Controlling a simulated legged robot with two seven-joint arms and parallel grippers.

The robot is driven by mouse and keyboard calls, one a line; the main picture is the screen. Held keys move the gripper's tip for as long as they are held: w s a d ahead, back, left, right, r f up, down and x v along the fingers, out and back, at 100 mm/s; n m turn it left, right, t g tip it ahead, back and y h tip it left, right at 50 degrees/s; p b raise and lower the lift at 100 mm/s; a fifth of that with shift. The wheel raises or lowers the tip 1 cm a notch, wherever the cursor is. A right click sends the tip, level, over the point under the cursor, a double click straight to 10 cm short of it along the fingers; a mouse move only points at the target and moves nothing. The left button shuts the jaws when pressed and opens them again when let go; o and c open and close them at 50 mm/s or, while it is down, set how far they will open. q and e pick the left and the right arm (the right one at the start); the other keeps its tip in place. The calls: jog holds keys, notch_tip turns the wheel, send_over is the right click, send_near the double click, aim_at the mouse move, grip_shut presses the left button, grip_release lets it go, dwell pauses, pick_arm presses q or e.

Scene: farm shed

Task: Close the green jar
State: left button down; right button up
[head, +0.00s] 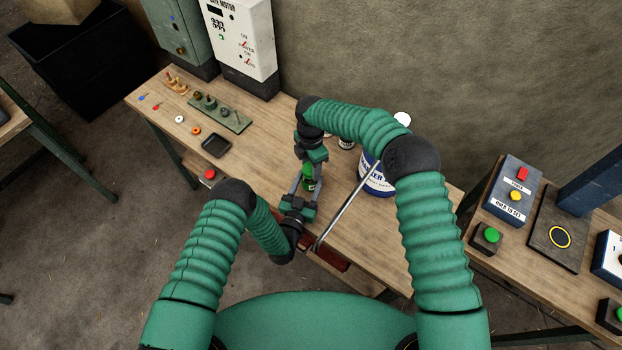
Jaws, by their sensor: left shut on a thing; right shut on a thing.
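The small green jar (309,183) is at the middle of the workbench, between my two grippers. My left gripper (299,190) reaches it from the near side and is shut on its body. My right gripper (309,167) comes in from the far side, above the jar, and is shut at its top end, where the lid is. The fingers hide most of the lid. I cannot tell whether the lid is seated on the jar or a little apart from it.
A blue and white can (377,182) stands right of the jar, with a metal rod (345,208) slanting in front. A black tray (216,146) and a pegged green board (222,113) lie to the left.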

jog(key=m, duration=0.5)
jog(key=shift+a, duration=0.1)
grip_shut()
jog(key=m, duration=0.7)
jog(key=shift+w, duration=0.1)
jog(key=m, duration=0.3)
jog(key=shift+m, duration=0.3)
pick_arm(q)
jog(key=shift+d, duration=0.1)
pick_arm(e)
jog(key=m, duration=0.5)
jog(key=shift+m, duration=0.4)
jog(key=o, duration=1.1)
grip_release()
jog(key=o, duration=0.4)
